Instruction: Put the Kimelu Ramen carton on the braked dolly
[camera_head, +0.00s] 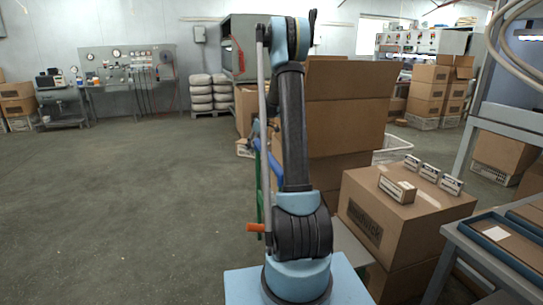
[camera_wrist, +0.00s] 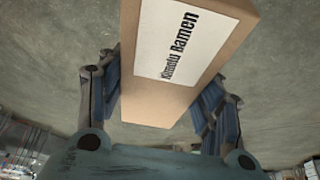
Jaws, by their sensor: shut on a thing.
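The Kimelu Ramen carton (camera_wrist: 150,95) is a tan cardboard box with a white label in dark print. It fills the upper middle of the wrist view. My gripper (camera_wrist: 162,100) is shut on it, with one dark blue finger at each side of the box. The floor shows behind the carton. In the head view I cannot make out the carton or my gripper; my arm stands in the middle of the picture. I cannot pick out the braked dolly for sure; a green and blue frame (camera_head: 259,180) shows partly behind my arm.
A large brown box (camera_head: 385,232) on the right carries several small labelled boxes (camera_head: 397,190). A tall open carton (camera_head: 345,110) stands behind my arm. A metal table (camera_head: 470,240) is at the right edge. The floor (camera_head: 130,200) on the left is clear.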

